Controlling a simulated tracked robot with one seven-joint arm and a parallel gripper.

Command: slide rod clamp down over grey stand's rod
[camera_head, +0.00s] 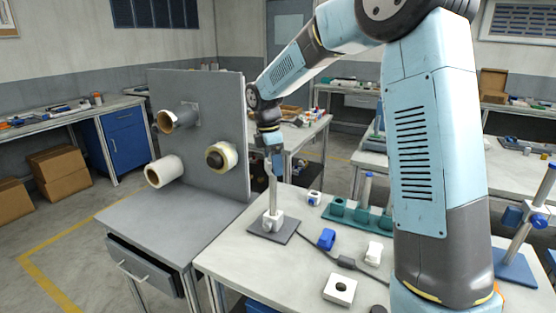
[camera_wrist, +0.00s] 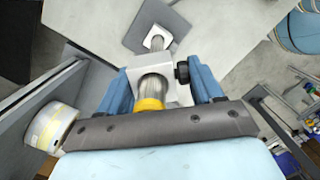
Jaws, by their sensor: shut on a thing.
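The grey stand has a dark square base plate (camera_head: 273,229) near the table's left edge. Its thin rod (camera_head: 272,196) stands upright from a white collar (camera_head: 272,218) low on the base. The plate also shows in the wrist view (camera_wrist: 178,35). My gripper (camera_head: 272,152) is above the stand, in line with the rod. In the wrist view its blue fingers (camera_wrist: 160,82) are shut on a pale rod clamp (camera_wrist: 177,92) with a black knob (camera_wrist: 182,72). A ribbed grey shaft with a yellow end (camera_wrist: 150,104) shows at the clamp's bore. The clamp appears around the rod's upper part.
A grey upright panel (camera_head: 222,110) with reels on pegs stands left of the stand. A blue clamp (camera_head: 326,239), a white piece (camera_head: 374,253), a white block (camera_head: 340,289) and a teal rack (camera_head: 372,217) lie to the right. A dark cable crosses the table.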

